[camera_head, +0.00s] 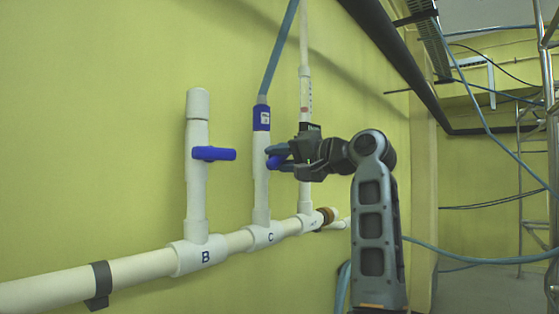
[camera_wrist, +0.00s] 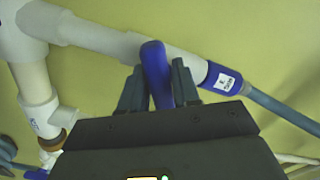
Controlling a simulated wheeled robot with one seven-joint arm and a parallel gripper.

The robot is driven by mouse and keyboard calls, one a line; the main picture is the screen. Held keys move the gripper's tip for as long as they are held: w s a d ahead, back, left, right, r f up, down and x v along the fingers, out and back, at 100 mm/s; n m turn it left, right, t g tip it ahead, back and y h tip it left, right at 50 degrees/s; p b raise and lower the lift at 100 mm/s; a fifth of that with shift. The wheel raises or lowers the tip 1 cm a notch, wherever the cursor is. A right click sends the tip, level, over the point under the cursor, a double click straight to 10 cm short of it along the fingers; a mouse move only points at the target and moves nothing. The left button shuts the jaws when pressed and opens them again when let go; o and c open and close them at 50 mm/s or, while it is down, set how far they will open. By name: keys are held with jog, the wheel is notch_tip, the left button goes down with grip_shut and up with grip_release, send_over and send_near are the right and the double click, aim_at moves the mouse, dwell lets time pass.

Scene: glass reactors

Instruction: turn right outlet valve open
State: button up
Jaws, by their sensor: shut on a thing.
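A white vertical pipe marked C (camera_head: 261,185) rises from the horizontal pipe and has a blue collar and a blue hose on top. My gripper (camera_head: 277,156) is at this pipe from the right, shut on its blue valve handle (camera_head: 274,163). In the wrist view the blue handle (camera_wrist: 155,70) stands between the two fingers of my gripper (camera_wrist: 158,88). It sticks out across the white pipe (camera_wrist: 100,38), towards the camera. The fingers hide part of the handle, so its exact angle is hard to tell.
To the left, pipe B (camera_head: 196,180) has a blue handle (camera_head: 214,154) lying crosswise. Another vertical pipe (camera_head: 304,195) stands close behind my gripper on the right. The horizontal pipe (camera_head: 130,268) runs below along the yellow wall. Open floor shows at far right.

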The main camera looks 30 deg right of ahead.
jog(key=n, duration=0.2)
jog(key=n+b, duration=0.1)
jog(key=n, duration=0.2)
jog(key=shift+d+f+n, duration=0.1)
jog(key=shift+f+n, duration=0.1)
jog(key=shift+n, duration=0.1)
jog(key=n+b, duration=0.1)
jog(key=n, duration=0.3)
jog(key=shift+n+b, duration=0.4)
jog(key=shift+r+n, duration=0.1)
jog(key=shift+n, duration=0.2)
jog(key=o, duration=0.9)
jog(key=shift+s, duration=0.1)
jog(key=b+v, duration=0.1)
jog(key=v, duration=0.6)
jog(key=shift+s+b, duration=0.3)
jog(key=shift+r, duration=0.1)
